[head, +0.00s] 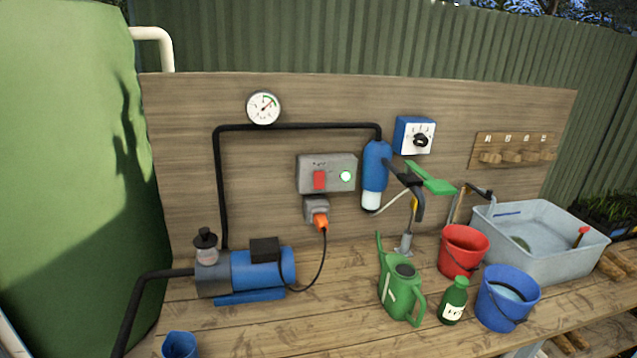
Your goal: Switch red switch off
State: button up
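The red switch (320,180) is a small upright rocker on the left part of a grey control box (308,164). The box is fixed to the wooden back panel, near the middle of the view. A round pale lamp with a green tint (345,176) sits right of the switch and looks lit. The switch is too small to tell which way it is tipped. Nothing covers the switch. My gripper is not in view.
Below the box, an orange plug (321,221) sits in a grey socket, its cable running to a blue pump (262,270). A blue filter (375,165) and dark tap with green lever (430,178) stand right. A watering can (398,288) and buckets stand on the bench.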

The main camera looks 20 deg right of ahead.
aim_at(318, 177)
jog(key=i+l, duration=0.25)
jog(key=i+l+u, duration=0.15)
jog(key=i+l, duration=0.15)
jog(key=l, duration=0.2)
jog(key=i+l, duration=0.2)
jog(key=l, duration=0.15)
jog(key=i+l+u, duration=0.1)
jog(key=i, duration=0.4)
jog(key=i+l+u, duration=0.15)
jog(key=i+l, duration=0.2)
jog(key=i, duration=0.15)
